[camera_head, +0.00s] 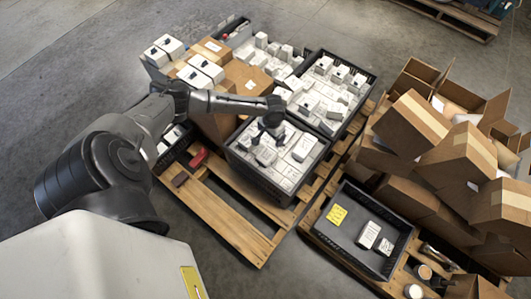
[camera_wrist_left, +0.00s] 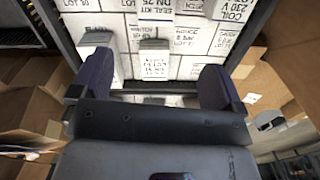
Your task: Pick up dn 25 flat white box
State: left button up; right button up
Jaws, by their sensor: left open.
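My left gripper (camera_head: 268,128) is over the near black crate (camera_head: 252,176) full of white boxes. In the left wrist view the gripper (camera_wrist_left: 155,78) is open, its two dark fingers wide apart. A flat white box marked "SEAL KIT DN 25 LOT" (camera_wrist_left: 157,20) lies at the top of that view, ahead of the fingertips. A smaller white box (camera_wrist_left: 155,60) with handwriting stands out between the fingers; I cannot tell whether they touch it. Another white box (camera_wrist_left: 97,42) is near the left finger. My right gripper is not in view.
A second black crate (camera_head: 362,100) of white boxes stands behind, on the same wooden pallet (camera_head: 235,225). Brown cartons (camera_head: 245,75) stand at the left. A black tray (camera_head: 330,243) with a yellow label is at the right, near open cartons (camera_head: 410,120).

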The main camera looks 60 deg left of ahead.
pick_arm(q)
jog(key=n+b, duration=0.2)
jog(key=b, duration=0.2)
send_over(271, 149)
notch_tip(271, 149, down, 7)
jog(key=shift+w+d+r, duration=0.1)
jog(key=shift+d, duration=0.05)
jog(key=shift+f+b, duration=0.6)
jog(key=shift+f, duration=0.25)
jog(key=shift+f, duration=0.15)
jog(key=shift+f+b, duration=0.55)
jog(key=shift+b, duration=0.1)
notch_tip(271, 149, down, 4)
jog(key=b, duration=0.3)
jog(key=shift+r, duration=0.1)
jog(key=shift+c, duration=0.3)
